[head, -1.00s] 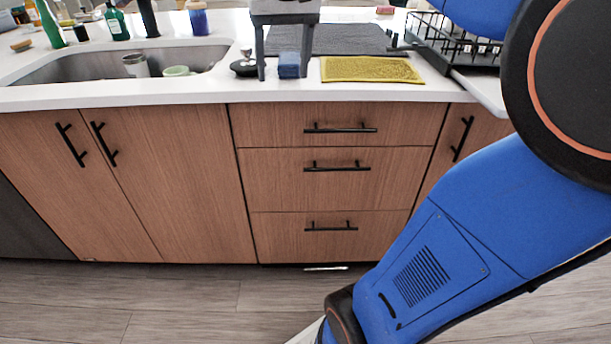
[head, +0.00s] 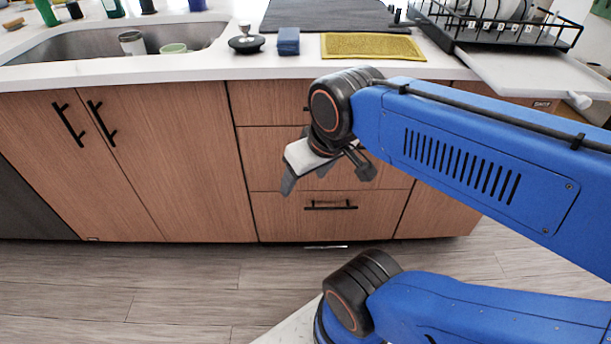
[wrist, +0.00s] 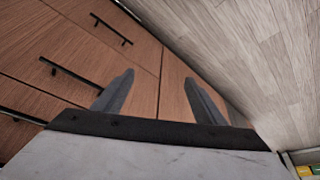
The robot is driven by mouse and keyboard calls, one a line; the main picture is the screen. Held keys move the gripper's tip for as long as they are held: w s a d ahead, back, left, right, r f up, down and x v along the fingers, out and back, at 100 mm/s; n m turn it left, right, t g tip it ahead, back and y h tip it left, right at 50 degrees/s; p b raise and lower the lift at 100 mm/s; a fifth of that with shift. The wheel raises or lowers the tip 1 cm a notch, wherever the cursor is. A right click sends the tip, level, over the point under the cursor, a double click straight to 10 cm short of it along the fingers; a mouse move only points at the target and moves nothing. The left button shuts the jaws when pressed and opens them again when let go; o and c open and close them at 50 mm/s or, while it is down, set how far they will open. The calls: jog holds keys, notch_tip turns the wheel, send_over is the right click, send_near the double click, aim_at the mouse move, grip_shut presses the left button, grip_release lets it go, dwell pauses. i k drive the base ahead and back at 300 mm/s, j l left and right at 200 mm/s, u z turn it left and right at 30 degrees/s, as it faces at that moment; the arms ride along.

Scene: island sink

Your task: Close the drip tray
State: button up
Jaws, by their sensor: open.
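The drip tray (head: 530,72) is a flat white slab under the black dish rack (head: 460,38) at the right end of the counter. The tray does not show in the wrist view.
A yellow cloth (head: 372,47), blue sponge (head: 288,41) and dark mat (head: 325,15) lie on the counter. The sink (head: 85,48) is at left. Drawers with black bar handles (head: 330,206) stand close behind my gripper. The floor in front is clear.

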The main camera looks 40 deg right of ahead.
aim_at(510, 70)
jog(key=k+z, duration=0.1)
jog(key=z, duration=2.05)
